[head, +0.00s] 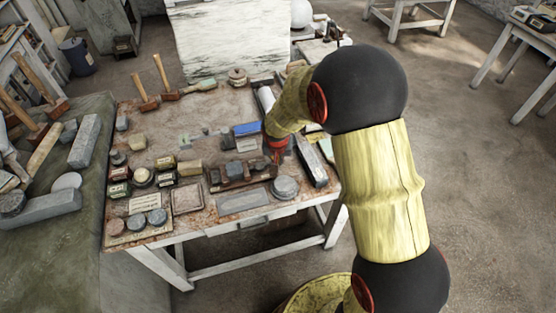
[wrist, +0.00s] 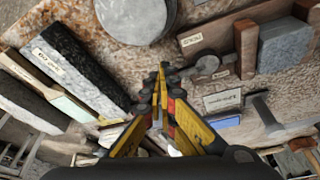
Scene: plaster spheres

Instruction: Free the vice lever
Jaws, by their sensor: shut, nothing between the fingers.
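My gripper (wrist: 162,68) is shut and empty, its yellow and black fingers together at the tips. In the head view the gripper (head: 277,155) is low over the right part of the worktable (head: 225,115), partly hidden by my arm. A brown wooden vice-like fixture (wrist: 222,30) with a small label lies just beyond the fingertips to the right, with a grey block (wrist: 285,45) against its wood. It also shows in the head view (head: 240,175). A dark grey rounded metal piece (wrist: 206,66), possibly the lever, sits right of the fingertips; I cannot tell whether they touch.
A round grey disc (wrist: 137,15) lies beyond the fingertips. Long stone blocks (wrist: 62,58) lie to the left. A blue box (head: 246,129) and a labelled light block (wrist: 222,101) are close by. Small tins (head: 119,190) crowd the table's left side.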

